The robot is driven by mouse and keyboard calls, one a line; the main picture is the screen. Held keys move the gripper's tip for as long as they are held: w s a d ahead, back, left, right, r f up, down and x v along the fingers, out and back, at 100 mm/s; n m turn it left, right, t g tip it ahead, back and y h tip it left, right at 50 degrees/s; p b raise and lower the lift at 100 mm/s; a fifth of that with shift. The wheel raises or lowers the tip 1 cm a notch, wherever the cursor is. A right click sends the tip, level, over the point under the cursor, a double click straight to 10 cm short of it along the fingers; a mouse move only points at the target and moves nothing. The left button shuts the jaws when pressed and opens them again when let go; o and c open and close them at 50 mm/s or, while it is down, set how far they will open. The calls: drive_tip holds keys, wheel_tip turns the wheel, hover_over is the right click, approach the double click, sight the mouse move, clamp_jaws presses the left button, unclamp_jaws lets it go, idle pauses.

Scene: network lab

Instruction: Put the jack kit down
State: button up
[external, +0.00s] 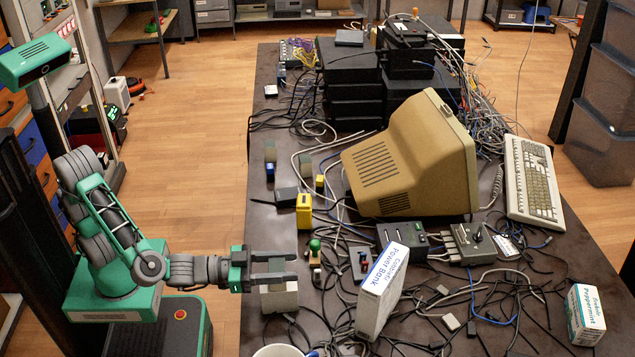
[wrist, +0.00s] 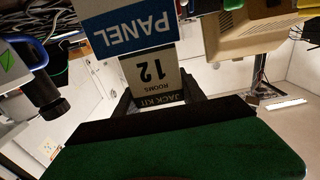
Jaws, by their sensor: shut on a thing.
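The jack kit is a small pale box (external: 279,298) near the left edge of the dark table (external: 262,190) in the external view. My gripper (external: 275,266) reaches in from the left and is shut on the box, with its dark fingers near the box's top. In the wrist view, the box (wrist: 152,78) sits between the fingers of my gripper (wrist: 160,92). I cannot tell whether the box's underside touches the table.
A white mug (external: 277,351) stands in front of the box. A white power bank box (external: 382,290) stands tilted to the right. A yellow item (external: 304,213), a beige monitor (external: 400,160) and a keyboard (external: 531,185) lie farther back. Loose cables cover much of the table.

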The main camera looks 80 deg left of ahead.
drive_tip(key=shift+r, duration=0.15)
drive_tip(key=shift+f, duration=0.2)
drive_tip(key=o, duration=1.5)
drive_tip(key=shift+c, duration=0.2)
drive_tip(key=shift+r, duration=0.35)
drive_tip(key=s, duration=1.2)
drive_tip(key=shift+f, duration=0.2)
